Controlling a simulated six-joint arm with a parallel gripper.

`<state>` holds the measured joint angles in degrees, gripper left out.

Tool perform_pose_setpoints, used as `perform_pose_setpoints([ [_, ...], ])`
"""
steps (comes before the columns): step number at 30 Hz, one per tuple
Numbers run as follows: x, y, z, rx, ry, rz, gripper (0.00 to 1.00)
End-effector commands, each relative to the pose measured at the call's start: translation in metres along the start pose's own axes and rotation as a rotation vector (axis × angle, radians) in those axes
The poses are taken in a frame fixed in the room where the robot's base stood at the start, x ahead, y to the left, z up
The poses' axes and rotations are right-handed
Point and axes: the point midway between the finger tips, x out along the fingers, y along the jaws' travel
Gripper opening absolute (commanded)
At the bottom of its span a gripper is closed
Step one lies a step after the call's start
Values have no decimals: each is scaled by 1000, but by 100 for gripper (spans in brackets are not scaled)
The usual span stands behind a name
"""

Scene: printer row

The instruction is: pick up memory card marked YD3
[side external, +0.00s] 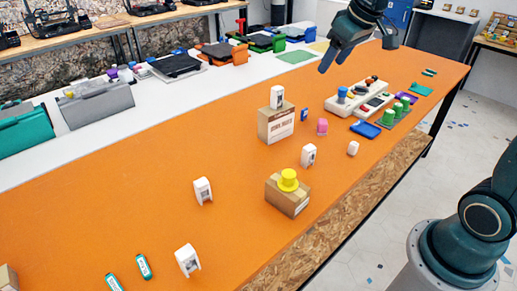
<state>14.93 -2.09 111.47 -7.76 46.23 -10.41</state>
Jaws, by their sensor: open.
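No marking YD3 can be read in the side external view, so I cannot tell which thing is the memory card. Small candidates are a blue piece (304,114) beside a cardboard box and two teal pieces with pale labels (143,266) at the near left. Several small white pieces stand about, one on the orange table (203,191), one at the near edge (187,260) and one on the cardboard box (277,97). My gripper (326,67) is open and empty, in the air above the far part of the table, apart from everything.
A pale control panel (357,100), a blue tray (365,130) and green cylinders (395,113) lie to the right. The table's left-middle (120,205) is clear.

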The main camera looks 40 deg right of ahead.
Motion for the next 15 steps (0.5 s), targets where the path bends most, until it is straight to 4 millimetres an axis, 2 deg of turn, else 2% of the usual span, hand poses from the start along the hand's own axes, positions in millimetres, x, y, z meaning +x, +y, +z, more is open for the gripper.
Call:
perform_pose_setpoints([
  [6, 41, 37, -34, -2, -15, -4, 56],
  [15, 104, 92, -64, -7, -29, -12, 56],
])
